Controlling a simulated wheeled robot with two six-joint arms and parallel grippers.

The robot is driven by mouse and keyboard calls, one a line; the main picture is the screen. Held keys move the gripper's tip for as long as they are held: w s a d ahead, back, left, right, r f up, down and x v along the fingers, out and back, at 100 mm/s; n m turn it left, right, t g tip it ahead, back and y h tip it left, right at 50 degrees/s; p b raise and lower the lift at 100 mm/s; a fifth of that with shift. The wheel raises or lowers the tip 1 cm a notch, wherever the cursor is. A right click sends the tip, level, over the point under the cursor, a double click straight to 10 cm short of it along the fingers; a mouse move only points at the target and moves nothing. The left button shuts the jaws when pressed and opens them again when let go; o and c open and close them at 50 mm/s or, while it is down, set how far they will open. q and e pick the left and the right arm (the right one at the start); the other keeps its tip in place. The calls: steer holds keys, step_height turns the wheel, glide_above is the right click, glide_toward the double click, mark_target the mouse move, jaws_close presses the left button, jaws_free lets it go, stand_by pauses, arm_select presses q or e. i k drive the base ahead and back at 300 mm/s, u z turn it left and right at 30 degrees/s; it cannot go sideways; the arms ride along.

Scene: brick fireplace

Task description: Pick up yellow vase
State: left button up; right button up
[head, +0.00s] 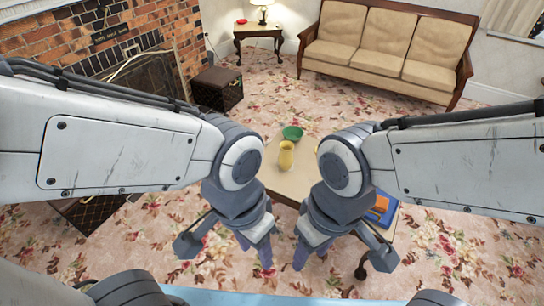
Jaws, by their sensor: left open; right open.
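The yellow vase (286,156) stands upright on a light-topped table (292,183), in the middle of the head view. It shows between my two arms. My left gripper (228,251) points down in front of the table, nearer to me than the vase and to its left. My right gripper (338,258) points down likewise, to the right of the vase. Both grippers are open and empty, and both are apart from the vase. My arms hide the left and right parts of the table.
A green bowl (292,132) sits just behind the vase. Blue and orange items (381,211) lie at the table's right side, partly hidden by my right arm. A sofa (385,48), a side table with a lamp (260,30) and a brick fireplace (60,40) stand farther back.

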mark_target(287, 158)
steer(key=u, duration=0.2)
steer(key=i, duration=1.9)
steer(key=z, duration=0.4)
